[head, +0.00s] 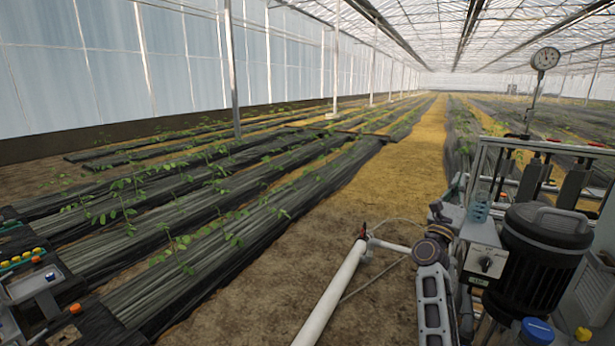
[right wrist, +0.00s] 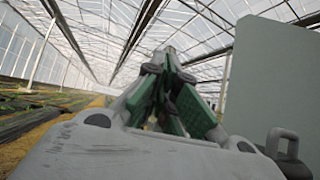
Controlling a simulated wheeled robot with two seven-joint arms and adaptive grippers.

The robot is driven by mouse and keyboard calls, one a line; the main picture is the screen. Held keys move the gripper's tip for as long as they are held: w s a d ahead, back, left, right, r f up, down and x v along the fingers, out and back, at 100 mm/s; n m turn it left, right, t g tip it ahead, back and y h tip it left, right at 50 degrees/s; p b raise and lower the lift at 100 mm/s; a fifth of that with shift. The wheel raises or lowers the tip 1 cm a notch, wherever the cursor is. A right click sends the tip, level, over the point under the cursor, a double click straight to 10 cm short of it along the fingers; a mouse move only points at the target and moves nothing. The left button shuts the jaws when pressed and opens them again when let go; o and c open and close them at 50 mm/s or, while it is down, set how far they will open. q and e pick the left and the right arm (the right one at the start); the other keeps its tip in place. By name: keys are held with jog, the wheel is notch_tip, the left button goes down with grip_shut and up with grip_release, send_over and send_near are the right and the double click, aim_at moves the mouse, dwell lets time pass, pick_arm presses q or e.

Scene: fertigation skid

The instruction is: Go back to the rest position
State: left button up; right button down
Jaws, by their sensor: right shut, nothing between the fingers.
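My right gripper (head: 437,211) shows small and dark in the head view, at the far end of my right arm, left of the skid's motor. In the right wrist view its green-padded fingers (right wrist: 170,52) come together at the tips, with nothing between them. It points up toward the greenhouse roof in that view. My left gripper is not in view.
Close by on the right stand the skid's black motor (head: 540,262), a switch box (head: 484,263) and a pressure gauge (head: 545,59). Plant rows (head: 190,210) fill the left; an earth path (head: 400,170) lies ahead.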

jog(key=s+a+f+n+y, duration=0.2)
jog(key=a+f+n+y, duration=0.7)
jog(key=n, duration=0.5)
jog(key=s+a+f+n+y, duration=0.2)
jog(key=a+f+n+y, duration=0.5)
jog(key=f+n+y, duration=0.5)
jog(key=s+a+f+n+g, duration=0.4)
jog(key=s+f+n+g, duration=0.2)
jog(key=s+f+n, duration=0.45)
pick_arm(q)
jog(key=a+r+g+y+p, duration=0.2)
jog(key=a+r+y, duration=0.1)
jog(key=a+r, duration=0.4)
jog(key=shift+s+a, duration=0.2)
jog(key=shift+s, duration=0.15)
pick_arm(e)
jog(key=s+f+n+g+h, duration=0.1)
jog(key=s+f+n+g, duration=0.3)
jog(key=s, duration=0.8)
jog(key=s+f+n+g+h, duration=0.2)
jog(key=s+f+n+g, duration=0.3)
jog(key=s, duration=0.7)
notch_tip(320, 180, down, 2)
jog(key=shift+s+f+n+g, duration=0.15)
jog(key=shift+n+g, duration=0.15)
jog(key=shift+n, duration=0.15)
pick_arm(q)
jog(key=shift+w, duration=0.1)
